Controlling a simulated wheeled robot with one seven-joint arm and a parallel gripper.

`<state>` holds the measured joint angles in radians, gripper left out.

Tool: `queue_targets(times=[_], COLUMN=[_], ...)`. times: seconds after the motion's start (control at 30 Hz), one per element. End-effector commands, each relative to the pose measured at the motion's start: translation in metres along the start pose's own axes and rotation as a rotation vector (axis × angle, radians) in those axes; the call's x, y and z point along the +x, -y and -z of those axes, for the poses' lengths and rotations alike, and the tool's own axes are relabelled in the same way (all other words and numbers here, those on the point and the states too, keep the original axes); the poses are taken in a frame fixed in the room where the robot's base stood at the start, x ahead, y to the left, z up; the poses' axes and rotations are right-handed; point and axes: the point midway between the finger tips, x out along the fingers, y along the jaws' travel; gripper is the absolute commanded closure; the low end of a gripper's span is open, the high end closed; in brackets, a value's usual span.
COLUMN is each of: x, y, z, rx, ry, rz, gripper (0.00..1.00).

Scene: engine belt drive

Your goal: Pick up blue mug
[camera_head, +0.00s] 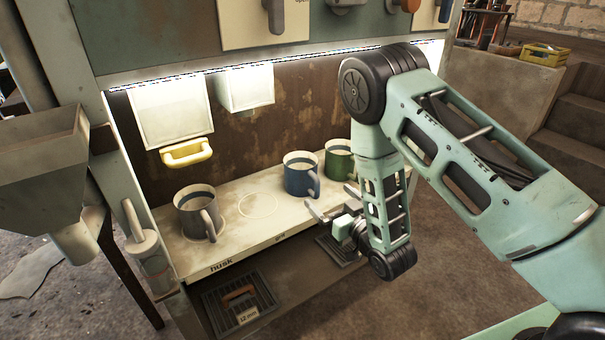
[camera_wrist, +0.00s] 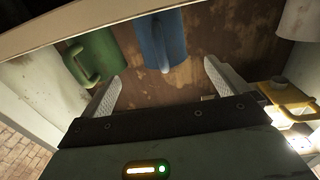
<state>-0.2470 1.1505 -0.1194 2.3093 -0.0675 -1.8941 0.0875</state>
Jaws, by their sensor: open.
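The blue mug (camera_head: 299,174) stands upright on the pale shelf, its handle turned front-right towards my gripper. My gripper (camera_head: 328,196) is open and empty, just in front and to the right of the blue mug, apart from it. In the wrist view the blue mug (camera_wrist: 162,38) lies beyond the gap between the open fingertips (camera_wrist: 164,75), its handle pointing towards the gap. The mug's far side is hidden.
A green mug (camera_head: 338,159) stands close to the right of the blue mug, partly behind my arm. A grey mug (camera_head: 197,211) stands at the left on the shelf (camera_head: 240,236). An empty ring mark (camera_head: 258,204) lies between. White dispensers (camera_head: 172,112) with a yellow handle (camera_head: 187,153) hang above.

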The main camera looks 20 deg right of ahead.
Motion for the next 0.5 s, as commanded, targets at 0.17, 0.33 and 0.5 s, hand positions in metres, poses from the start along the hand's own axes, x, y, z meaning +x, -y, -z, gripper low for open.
queue_targets(times=[0.17, 0.33, 0.5], x=[0.034, 0.049, 0.062], y=[0.001, 0.001, 0.002], z=[-0.003, -0.002, -0.003], rx=[0.001, 0.001, 0.0], ry=[-0.003, 0.0, -0.002], rz=[0.002, 0.001, 0.001], gripper=[0.01, 0.01, 0.01])
